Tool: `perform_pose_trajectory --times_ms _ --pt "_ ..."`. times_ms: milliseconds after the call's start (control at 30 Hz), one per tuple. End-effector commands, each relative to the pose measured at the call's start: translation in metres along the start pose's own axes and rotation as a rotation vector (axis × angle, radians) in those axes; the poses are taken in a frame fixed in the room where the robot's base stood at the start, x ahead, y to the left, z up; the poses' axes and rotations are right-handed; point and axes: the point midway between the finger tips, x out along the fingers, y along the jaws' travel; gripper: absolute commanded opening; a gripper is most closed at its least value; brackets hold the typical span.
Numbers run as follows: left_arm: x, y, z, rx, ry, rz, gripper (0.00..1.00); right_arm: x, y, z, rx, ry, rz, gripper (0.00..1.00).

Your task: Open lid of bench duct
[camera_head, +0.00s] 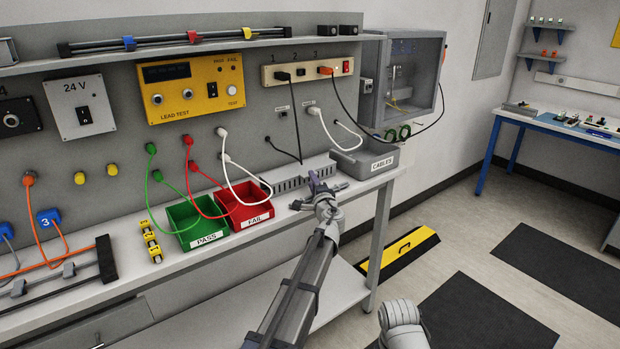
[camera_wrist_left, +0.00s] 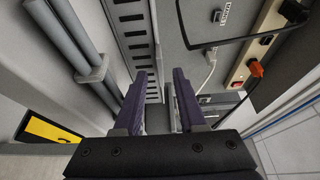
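My right gripper is not in view.
A grey CABLES bin (camera_head: 366,160) stands right of the duct. Green PASS (camera_head: 200,238) and red FAIL (camera_head: 250,222) bins stand left of it. A white cable (camera_head: 240,178) and a black cable (camera_head: 298,130) hang close by. A power strip (camera_head: 306,68) is above.

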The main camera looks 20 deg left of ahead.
Motion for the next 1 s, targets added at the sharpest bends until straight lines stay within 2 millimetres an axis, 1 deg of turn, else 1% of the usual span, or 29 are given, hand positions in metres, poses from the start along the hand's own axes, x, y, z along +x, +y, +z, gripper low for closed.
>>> perform_pose_trajectory --times_ms 33,100,200,300,500,800,867,1000 --pt "0.012 0.000 -0.002 0.000 -0.001 0.000 0.40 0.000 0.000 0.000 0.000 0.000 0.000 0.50" --pt "0.022 0.000 -0.001 0.000 -0.001 0.000 0.40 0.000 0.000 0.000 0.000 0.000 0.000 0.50" --pt "0.032 0.000 -0.001 0.000 -0.001 0.000 0.40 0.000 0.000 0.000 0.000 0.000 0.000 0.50" --pt "0.035 0.000 0.000 0.000 0.000 0.000 0.40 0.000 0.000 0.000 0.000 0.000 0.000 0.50" --pt "0.034 0.000 0.000 0.000 0.000 0.000 0.40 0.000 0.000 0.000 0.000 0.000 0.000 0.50" --pt "0.034 0.000 0.000 0.000 0.000 0.000 0.06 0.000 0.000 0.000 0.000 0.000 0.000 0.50" --pt "0.034 0.000 0.000 0.000 0.000 0.000 0.00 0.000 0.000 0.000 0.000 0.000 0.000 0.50" --pt "0.034 0.000 0.000 0.000 0.000 0.000 0.00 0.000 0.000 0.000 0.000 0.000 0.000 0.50"
